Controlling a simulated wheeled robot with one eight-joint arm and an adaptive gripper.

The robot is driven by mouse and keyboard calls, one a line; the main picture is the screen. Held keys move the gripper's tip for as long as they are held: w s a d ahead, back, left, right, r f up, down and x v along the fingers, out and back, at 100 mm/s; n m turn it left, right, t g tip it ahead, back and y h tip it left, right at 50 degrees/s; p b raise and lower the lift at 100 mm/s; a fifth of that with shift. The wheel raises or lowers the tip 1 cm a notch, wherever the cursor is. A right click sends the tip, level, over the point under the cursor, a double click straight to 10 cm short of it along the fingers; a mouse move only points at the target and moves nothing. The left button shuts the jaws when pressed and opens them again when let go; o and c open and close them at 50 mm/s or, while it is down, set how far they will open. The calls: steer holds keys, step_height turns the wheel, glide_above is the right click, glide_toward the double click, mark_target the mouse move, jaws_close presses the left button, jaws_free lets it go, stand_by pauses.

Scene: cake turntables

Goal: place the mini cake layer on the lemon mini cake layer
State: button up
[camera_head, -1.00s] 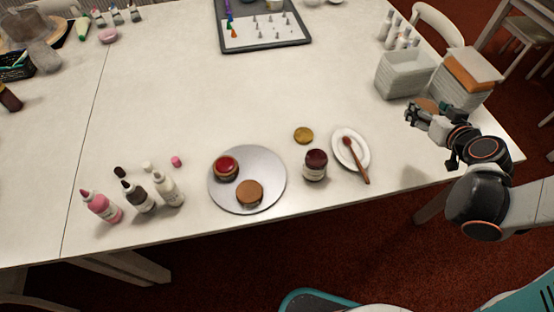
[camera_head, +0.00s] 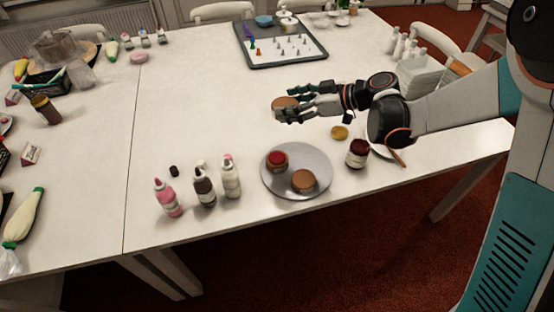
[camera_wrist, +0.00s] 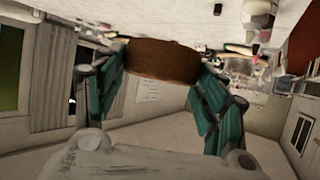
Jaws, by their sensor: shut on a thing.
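My gripper (camera_head: 294,104) is shut on the mini cake layer (camera_head: 284,102), a brown disc held at its fingertips. The wrist view shows the brown layer (camera_wrist: 162,60) between the two teal finger pads. It is in the air above the table, behind the turntable in the head view. The round grey turntable (camera_head: 305,155) bears two small cakes. One has a red top (camera_head: 277,158) at the left back. The other has a plain tan-brown top (camera_head: 303,180) near the front. I cannot tell by colour which is the lemon mini cake layer.
Three squeeze bottles (camera_head: 204,188) stand left of the turntable. A dark red jar (camera_head: 357,153) stands to its right, with a gold lid (camera_head: 339,132) behind. A white plate with a spoon (camera_head: 397,157) is partly hidden by my arm. A tray of nozzles (camera_head: 265,57) lies at the back.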

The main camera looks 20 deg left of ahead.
mark_target(282, 159)
steer(key=shift+s+a+r+n+g, duration=0.15)
steer(key=shift+s+a+g, duration=0.1)
steer(key=shift+a, duration=0.2)
steer(key=shift+s+a+r+n+g, duration=0.15)
steer(key=shift+a+g, duration=0.1)
steer(key=shift+a, duration=0.2)
steer(key=shift+a+f, duration=0.15)
steer(key=shift+a, duration=0.1)
step_height(282, 159, down, 20)
steer(key=b, duration=0.7)
steer(key=shift+r, duration=0.2)
steer(key=o, duration=1.1)
steer(key=shift+c, duration=0.2)
steer(key=p+v, duration=0.4)
steer(key=v, duration=0.8)
